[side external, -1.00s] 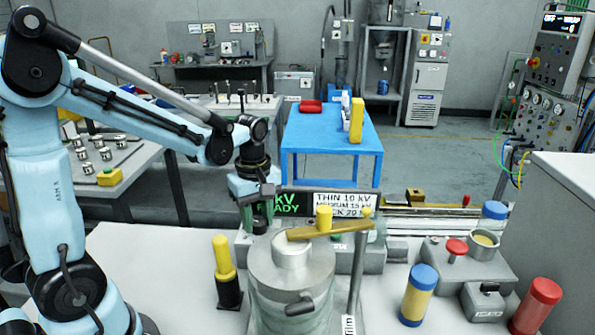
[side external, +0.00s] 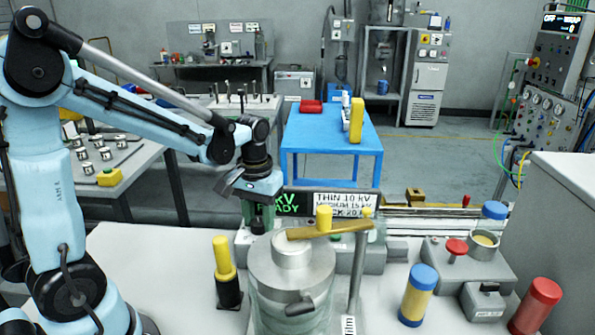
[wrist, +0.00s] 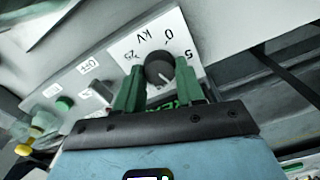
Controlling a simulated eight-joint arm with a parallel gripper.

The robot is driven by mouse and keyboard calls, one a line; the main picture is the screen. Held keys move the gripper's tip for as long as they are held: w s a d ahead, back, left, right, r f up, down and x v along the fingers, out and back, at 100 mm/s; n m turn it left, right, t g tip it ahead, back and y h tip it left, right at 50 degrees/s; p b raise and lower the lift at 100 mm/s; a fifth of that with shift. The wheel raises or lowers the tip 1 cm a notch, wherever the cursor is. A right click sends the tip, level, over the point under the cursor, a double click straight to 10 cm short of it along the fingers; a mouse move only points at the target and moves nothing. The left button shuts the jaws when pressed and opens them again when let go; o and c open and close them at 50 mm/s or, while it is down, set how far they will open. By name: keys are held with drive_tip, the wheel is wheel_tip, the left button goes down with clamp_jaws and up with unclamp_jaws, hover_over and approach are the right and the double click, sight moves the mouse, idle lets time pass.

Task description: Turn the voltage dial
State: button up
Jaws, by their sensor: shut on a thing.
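The voltage dial is a round black knob (wrist: 159,68) with a white pointer line, on a white plate (wrist: 133,40) marked 0, 5, 25 and KV in the wrist view. My gripper (wrist: 160,85) has its green fingers on either side of the knob and is shut on it. In the side external view my gripper (side external: 262,222) points down at the grey control box (side external: 243,248), left of the green READY display (side external: 287,202). The knob is hidden there by the fingers and the cylinder in front.
A sign (side external: 342,203) is right of the display. The white bench is clear at left.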

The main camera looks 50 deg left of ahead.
sight(259, 222)
drive_tip(key=m, duration=0.4)
drive_tip(key=shift+d+m, duration=0.1)
drive_tip(key=shift+m, duration=0.2)
drive_tip(key=m, duration=1)
drive_tip(key=shift+d, duration=0.1)
drive_tip(key=shift+s+m, duration=0.1)
drive_tip(key=shift+m, duration=2.1)
drive_tip(key=o, duration=1)
drive_tip(key=shift+r, duration=0.15)
wheel_tip(259, 222, up, 12)
drive_tip(key=shift+f, duration=0.1)
